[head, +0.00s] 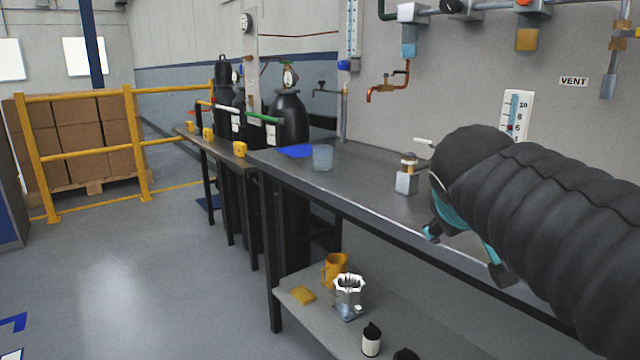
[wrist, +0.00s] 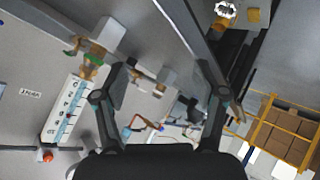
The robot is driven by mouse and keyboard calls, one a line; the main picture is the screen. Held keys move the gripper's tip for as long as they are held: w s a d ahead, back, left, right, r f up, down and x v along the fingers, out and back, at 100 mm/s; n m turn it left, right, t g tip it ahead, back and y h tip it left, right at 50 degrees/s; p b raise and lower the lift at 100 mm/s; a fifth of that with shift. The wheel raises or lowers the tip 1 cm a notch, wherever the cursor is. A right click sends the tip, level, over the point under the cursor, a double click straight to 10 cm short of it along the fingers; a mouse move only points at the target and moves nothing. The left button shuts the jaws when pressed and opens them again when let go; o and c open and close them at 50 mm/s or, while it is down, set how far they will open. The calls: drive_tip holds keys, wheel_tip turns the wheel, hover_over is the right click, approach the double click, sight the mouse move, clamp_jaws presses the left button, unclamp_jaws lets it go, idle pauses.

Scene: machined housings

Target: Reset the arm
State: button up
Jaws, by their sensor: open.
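My arm comes in from the right in the head view, wrapped in a black ribbed sleeve. My gripper (head: 465,255) is at its end, over the front part of the grey bench top (head: 375,182). In the wrist view my gripper (wrist: 165,85) shows two dark fingers spread wide apart, with nothing between them. A small metal housing with a brass top (head: 407,178) stands upright on the bench, left of my gripper and apart from it.
Wall pipes and a gauge (head: 516,112) are behind. Open floor (head: 140,285) is at left.

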drive_tip(key=s+a+f+m+g+y, duration=0.1)
drive_tip(key=s+a+f+g+y, duration=0.1)
drive_tip(key=s+f, duration=0.6)
drive_tip(key=s+a+f+m+g+y, duration=0.1)
drive_tip(key=s+a+f+g+y, duration=0.1)
drive_tip(key=s+f, duration=0.6)
wheel_tip(320, 180, down, 4)
drive_tip(key=shift+a+f+m, duration=0.1)
drive_tip(key=shift+a+m, duration=0.3)
drive_tip(key=shift+a, duration=0.25)
idle(1.0)
